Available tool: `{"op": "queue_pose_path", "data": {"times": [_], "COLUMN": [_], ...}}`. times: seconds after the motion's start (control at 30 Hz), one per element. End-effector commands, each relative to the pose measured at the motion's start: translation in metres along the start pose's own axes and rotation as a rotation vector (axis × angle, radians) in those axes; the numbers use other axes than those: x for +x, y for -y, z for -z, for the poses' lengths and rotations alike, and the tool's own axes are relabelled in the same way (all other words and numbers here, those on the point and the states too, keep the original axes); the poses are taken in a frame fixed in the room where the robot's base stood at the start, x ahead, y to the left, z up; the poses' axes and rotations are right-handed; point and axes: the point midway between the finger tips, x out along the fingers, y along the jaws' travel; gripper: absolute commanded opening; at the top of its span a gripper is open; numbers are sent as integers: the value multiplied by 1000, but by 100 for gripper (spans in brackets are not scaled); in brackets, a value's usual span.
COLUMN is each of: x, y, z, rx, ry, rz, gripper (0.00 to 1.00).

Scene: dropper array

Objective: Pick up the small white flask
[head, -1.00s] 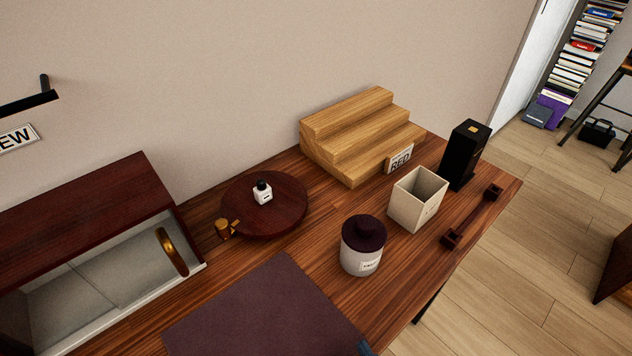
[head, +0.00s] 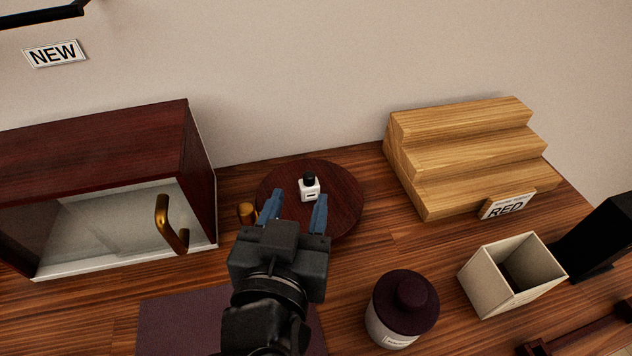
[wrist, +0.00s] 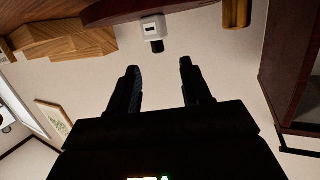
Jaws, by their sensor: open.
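The small white flask (head: 309,189) has a black cap and a dark label mark. It stands upright on a round dark-red turntable (head: 345,197) on the wooden table. My gripper (head: 296,203) is open, its two blue fingers pointing toward the flask from the near side. In the head view the flask shows between the fingertips, slightly beyond them. In the wrist view the flask (wrist: 153,26) is at the top, ahead of and apart from the open fingers (wrist: 158,72), with nothing between them.
A brass knob (head: 247,213) sits at the turntable's left. A dark-red cabinet (head: 95,150) with a brass handle (head: 169,225) stands left. Wooden steps (head: 460,150) stand right. A lidded jar (head: 402,308) and an open cream box (head: 513,275) stand nearer, at right.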

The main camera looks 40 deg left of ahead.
Motion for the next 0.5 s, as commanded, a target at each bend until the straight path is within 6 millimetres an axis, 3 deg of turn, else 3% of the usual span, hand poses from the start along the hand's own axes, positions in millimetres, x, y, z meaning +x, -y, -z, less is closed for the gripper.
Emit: {"op": "queue_pose_path", "data": {"times": [0.3, 0.5], "x": [41, 55], "y": [-2, -3], "z": [0, -1], "rx": [0, 1], "ry": [1, 1], "rz": [0, 1], "gripper": [48, 48]}}
